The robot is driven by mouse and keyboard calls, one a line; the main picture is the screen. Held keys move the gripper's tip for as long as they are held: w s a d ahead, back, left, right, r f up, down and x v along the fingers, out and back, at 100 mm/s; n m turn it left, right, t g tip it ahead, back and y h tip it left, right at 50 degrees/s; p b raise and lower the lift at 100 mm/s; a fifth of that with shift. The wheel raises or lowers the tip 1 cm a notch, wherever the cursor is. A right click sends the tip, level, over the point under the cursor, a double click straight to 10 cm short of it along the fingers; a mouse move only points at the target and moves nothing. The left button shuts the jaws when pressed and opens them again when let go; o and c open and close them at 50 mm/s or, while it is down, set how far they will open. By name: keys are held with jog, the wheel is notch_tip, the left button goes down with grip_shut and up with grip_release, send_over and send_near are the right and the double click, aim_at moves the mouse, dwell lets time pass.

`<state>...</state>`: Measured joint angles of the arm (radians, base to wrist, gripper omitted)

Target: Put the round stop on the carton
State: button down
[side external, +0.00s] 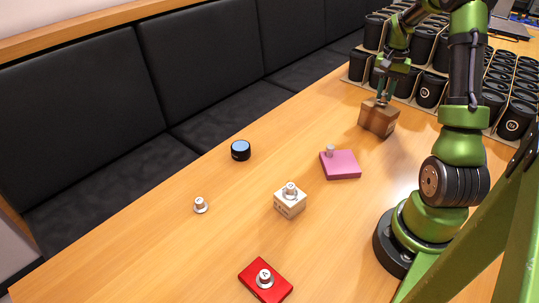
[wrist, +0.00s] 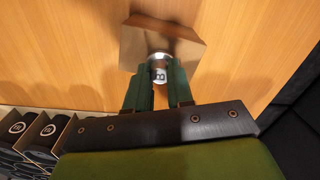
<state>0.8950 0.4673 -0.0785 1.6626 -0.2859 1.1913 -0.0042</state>
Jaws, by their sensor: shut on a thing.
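My gripper (side external: 382,98) is at the back right of the table, low over the brown carton (side external: 377,120). In the wrist view my gripper (wrist: 159,82) is shut on a small silver round stop (wrist: 159,70) with a dark mark on its top. The brown carton also shows in the wrist view (wrist: 145,42), below and just beyond the fingers. The stop is over or on the carton's near edge; I cannot tell whether it touches. In the side view the fingers mostly hide the stop.
A pink block (side external: 342,165) with a grey cylinder, a white box (side external: 289,206) and a red block (side external: 279,289), both with silver knobs, stand nearer. Racks of black cups (side external: 431,90) stand close behind.

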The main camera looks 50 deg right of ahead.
aim_at(384, 95)
jog(key=shift+f, duration=0.4)
jog(key=shift+f, duration=0.1)
jog(key=c, duration=1)
grip_release()
notch_tip(384, 95, up, 12)
jog(key=w+a+r+n+t, duration=0.2)
jog(key=w+a, duration=0.1)
jog(key=a, duration=0.6)
jog(key=w+a+r+n+t, duration=0.1)
jog(key=w+a+r+n, duration=0.15)
jog(key=a, duration=0.65)
jog(key=s+a+f+n+t+y, duration=0.1)
jog(key=s+a+n+t, duration=0.1)
jog(key=a, duration=0.8)
jog(key=s+a+f+n+t+y, duration=0.1)
jog(key=s+a+n, duration=0.3)
jog(key=a, duration=0.7)
jog(key=shift+s+a+t, duration=0.2)
jog(key=shift+s+t, duration=0.4)
jog(key=shift+s, duration=0.15)
